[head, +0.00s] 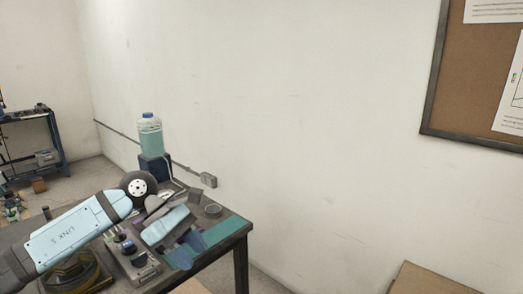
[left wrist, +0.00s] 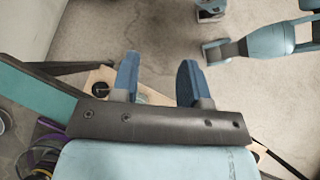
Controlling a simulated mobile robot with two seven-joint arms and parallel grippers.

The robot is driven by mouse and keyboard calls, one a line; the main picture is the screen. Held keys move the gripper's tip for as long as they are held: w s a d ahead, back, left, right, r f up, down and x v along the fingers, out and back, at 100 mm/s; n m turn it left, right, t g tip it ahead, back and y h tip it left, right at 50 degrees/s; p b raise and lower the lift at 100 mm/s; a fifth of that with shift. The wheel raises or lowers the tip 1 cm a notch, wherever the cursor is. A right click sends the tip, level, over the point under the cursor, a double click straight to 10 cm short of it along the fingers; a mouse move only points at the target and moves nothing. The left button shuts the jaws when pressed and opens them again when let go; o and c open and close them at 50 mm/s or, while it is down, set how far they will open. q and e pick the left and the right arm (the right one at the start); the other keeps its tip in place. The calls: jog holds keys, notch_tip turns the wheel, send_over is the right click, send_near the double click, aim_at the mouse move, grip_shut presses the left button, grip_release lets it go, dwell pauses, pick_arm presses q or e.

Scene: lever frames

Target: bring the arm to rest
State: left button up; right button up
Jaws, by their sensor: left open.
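My left arm comes in from the left in the head view, with its light blue link crossing over the workbench (head: 222,232). Its gripper (head: 188,252) hangs over the bench's front right part, fingers pointing down to the right. In the left wrist view my left gripper (left wrist: 158,80) shows two blue fingers spread wide apart with nothing between them. A lever box (head: 128,252) with knobs stands on the bench beside the gripper, partly hidden by the arm. I cannot make out my right gripper.
A small grey cup (head: 213,211) sits near the back right. A shelf (head: 35,140) stands far left. A corkboard (head: 470,75) hangs on the wall. Open floor (left wrist: 150,30) shows beyond the fingers.

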pick_arm(q)
jog(key=s+d+f+n+t+h, duration=0.2)
jog(key=s+d+n+h, duration=0.5)
jog(key=d+n+h, duration=0.45)
jog(key=a+f+n+t+y, duration=0.5)
jog(key=n+t, duration=0.4)
jog(key=n, duration=0.6)
jog(key=a+f+n+t+y, duration=0.3)
jog(key=f+n+t, duration=0.5)
jog(key=n, duration=0.7)
jog(key=s+a+f+n+g+y, duration=0.3)
jog(key=s+a+f+n+y, duration=0.1)
jog(key=s+f+n, duration=0.4)
jog(key=s+a+f+n+g+y, duration=0.2)
jog(key=s+a+f+n+y, duration=0.15)
jog(key=s+f+n, duration=0.45)
notch_tip(320, 180, up, 13)
jog(key=s+a+m+p, duration=0.1)
jog(key=m+p, duration=0.1)
jog(key=p, duration=1.6)
jog(key=shift+y, duration=0.3)
pick_arm(e)
notch_tip(320, 180, up, 14)
jog(key=s+d, duration=0.1)
jog(key=shift+s+d, duration=0.2)
jog(key=shift+s, duration=0.1)
jog(key=shift+w+r, duration=0.1)
jog(key=shift+r, duration=0.3)
